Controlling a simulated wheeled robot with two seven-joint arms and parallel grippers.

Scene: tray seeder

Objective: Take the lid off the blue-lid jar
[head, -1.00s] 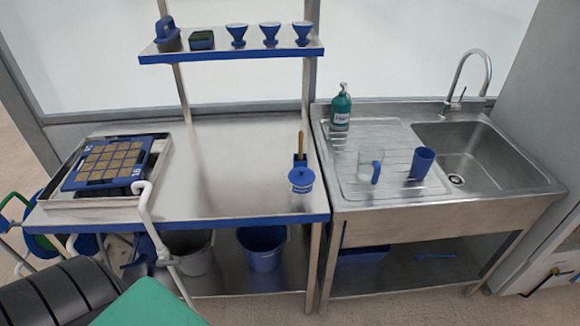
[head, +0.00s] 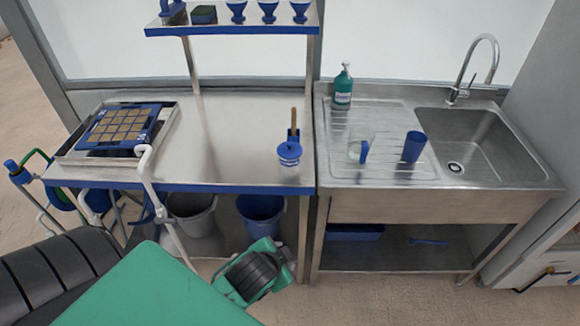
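The blue-lid jar (head: 289,153) stands upright near the front right corner of the steel bench (head: 232,150). It is small in the head view, with a blue top and a pale label band; the lid appears to be on. Something with a wooden handle and a blue lower part (head: 293,132) is right behind it, and I cannot tell whether they touch. Neither of my grippers shows in the head view. Green and black parts of my own body fill the lower left, and another such part shows at bottom centre, below the bench and well short of the jar.
A seed tray (head: 121,128) lies at the bench's left. A white pipe (head: 147,185) rises at its front edge. A shelf (head: 235,30) with blue funnels stands behind. The bench middle is clear.

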